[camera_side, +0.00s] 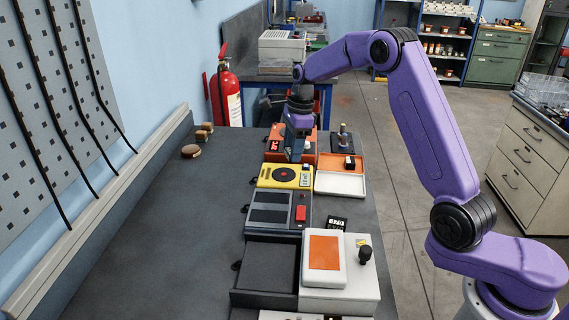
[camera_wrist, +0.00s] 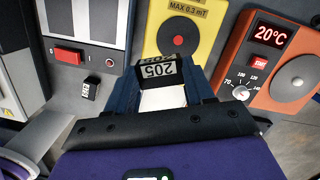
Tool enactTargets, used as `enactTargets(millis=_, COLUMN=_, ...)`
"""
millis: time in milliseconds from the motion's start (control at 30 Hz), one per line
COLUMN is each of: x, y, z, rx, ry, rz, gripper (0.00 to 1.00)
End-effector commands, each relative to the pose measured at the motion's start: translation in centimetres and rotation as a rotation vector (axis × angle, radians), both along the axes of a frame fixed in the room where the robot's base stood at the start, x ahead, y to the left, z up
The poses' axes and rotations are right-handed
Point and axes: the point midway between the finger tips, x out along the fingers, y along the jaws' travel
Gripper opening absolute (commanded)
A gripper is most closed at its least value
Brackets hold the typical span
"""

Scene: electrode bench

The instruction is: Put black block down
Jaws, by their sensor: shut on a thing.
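My gripper (camera_side: 298,158) is shut on a small black block with a white number label, seen in the wrist view (camera_wrist: 155,70). The label reads 205, upside down. In the side view the gripper hangs over the yellow device (camera_side: 272,178), and the held block (camera_side: 307,168) shows at its tip. I cannot tell whether the block touches anything below. A second labelled black block (camera_side: 337,223) stands on the bench beside the grey device with the red switch; it also shows in the wrist view (camera_wrist: 86,88). Another dark block (camera_side: 349,162) sits in the orange tray (camera_side: 326,161).
An empty white tray (camera_side: 340,184) lies right of the yellow device, in front of the orange tray. The grey device (camera_side: 268,212) is nearer. An orange device with a 20°C display (camera_wrist: 275,60) stands behind. The left bench top (camera_side: 170,230) is largely clear.

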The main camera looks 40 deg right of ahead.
Motion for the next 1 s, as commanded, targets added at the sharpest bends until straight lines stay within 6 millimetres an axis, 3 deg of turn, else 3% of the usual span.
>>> enactTargets(millis=233, x=2.5, y=0.1, z=-2.9, rx=0.000, ry=-0.002, rz=0.002, gripper=0.05)
enactTargets(millis=467, x=3.2, y=0.2, z=-3.7, rx=0.000, ry=-0.002, rz=0.002, gripper=0.05)
enactTargets(millis=700, x=3.3, y=0.2, z=-6.7, rx=0.000, ry=0.001, rz=0.001, gripper=0.05)
enactTargets(millis=1000, x=3.4, y=0.1, z=-7.0, rx=0.000, ry=-0.002, rz=0.002, gripper=0.05)
